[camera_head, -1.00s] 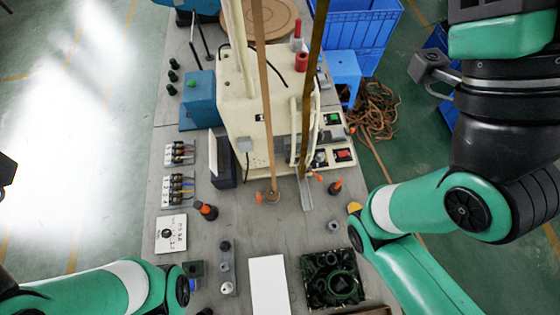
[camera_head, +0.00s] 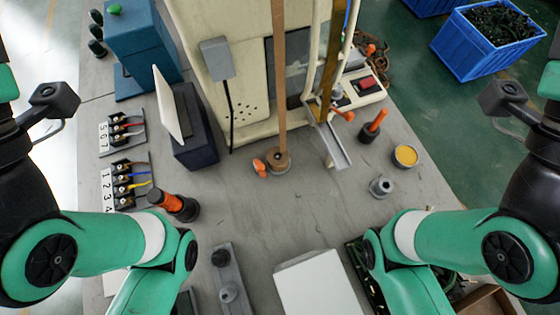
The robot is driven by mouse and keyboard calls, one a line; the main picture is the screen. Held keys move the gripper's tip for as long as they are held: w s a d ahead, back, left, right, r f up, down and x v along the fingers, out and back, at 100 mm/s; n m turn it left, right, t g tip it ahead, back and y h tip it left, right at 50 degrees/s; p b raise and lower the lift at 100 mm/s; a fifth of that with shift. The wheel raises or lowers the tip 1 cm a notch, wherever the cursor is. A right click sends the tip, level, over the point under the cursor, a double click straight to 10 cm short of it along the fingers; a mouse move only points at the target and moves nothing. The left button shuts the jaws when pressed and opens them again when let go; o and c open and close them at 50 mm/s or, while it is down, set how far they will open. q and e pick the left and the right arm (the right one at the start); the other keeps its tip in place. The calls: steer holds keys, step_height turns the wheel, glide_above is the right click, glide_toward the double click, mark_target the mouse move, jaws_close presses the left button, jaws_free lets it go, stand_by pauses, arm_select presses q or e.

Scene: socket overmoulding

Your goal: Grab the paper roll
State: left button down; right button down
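I cannot identify the paper roll for certain. A tan strip (camera_head: 278,80) hangs down in front of the cream machine to a small brown round spool (camera_head: 279,160) on the table. An orange piece sits just left of this spool. A darker brown strip (camera_head: 331,70) runs down to a grey metal channel (camera_head: 330,142). My two green and white arms come in from the lower left and lower right. Both grippers are below the picture's edge, so I cannot see whether they hold anything.
The cream machine (camera_head: 205,40) stands at the back. A dark box with a white panel (camera_head: 172,103), terminal blocks (camera_head: 124,183) and an orange-handled tool (camera_head: 174,204) are left. A yellow-filled cup (camera_head: 405,156) is right. A white block (camera_head: 320,287) lies in front. The middle table is clear.

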arm_select(q)
steer(key=c, duration=1.6)
jaws_free()
steer(key=shift+r, duration=0.1)
steer(key=shift+c, duration=1.8)
jaws_free()
